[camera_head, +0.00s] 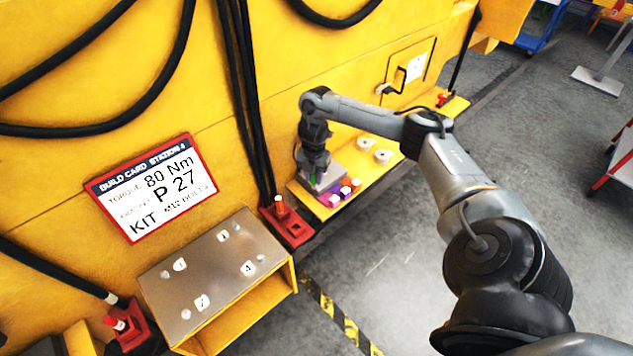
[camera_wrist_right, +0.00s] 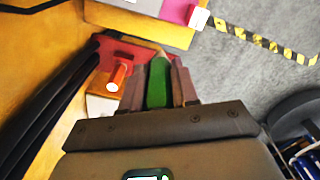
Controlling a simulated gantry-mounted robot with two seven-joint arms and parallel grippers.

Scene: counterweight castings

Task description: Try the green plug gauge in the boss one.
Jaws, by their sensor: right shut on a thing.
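My right gripper (camera_head: 314,179) is shut on the green plug gauge, near the left end of the yellow shelf. In the right wrist view the green plug gauge (camera_wrist_right: 157,82) stands between the two fingers of the right gripper (camera_wrist_right: 157,85). Its lower end is hidden by the gripper body. The casting's metal top (camera_head: 215,270) lies to the lower left, with number labels and small holes. The label that seems to read 1 (camera_head: 180,265) is on its left side, with a boss hole beside it. The gripper is apart from this top. My left gripper is not in view.
The yellow shelf (camera_head: 345,190) holds a grey block, purple and orange pieces with white tops, and two white cylinders (camera_head: 383,156). A red base (camera_head: 287,227) with an upright peg stands between shelf and casting. Black hoses (camera_head: 245,90) hang along the yellow wall.

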